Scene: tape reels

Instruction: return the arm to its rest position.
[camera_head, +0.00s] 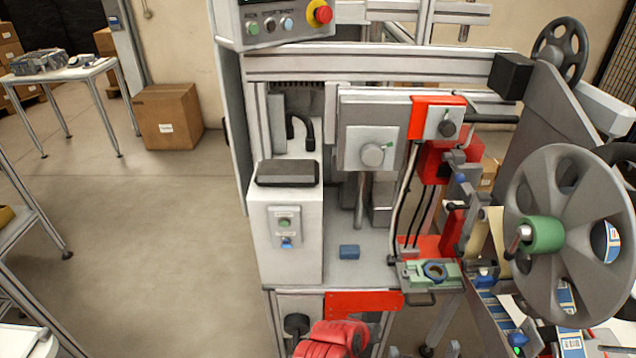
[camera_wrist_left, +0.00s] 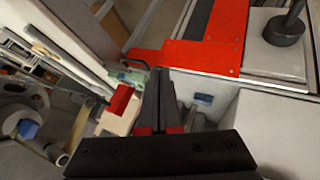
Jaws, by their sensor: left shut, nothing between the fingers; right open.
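In the left wrist view my left gripper (camera_wrist_left: 158,75) shows its dark fingers together, with red parts at their base. It is shut and nothing shows between the fingers. I see nothing held in either gripper.
A large grey reel (camera_head: 570,185) stands at the right. A dark knob (camera_wrist_left: 284,30) and red plate (camera_wrist_left: 222,45) show in the left wrist view. Open floor (camera_head: 165,225) lies left.

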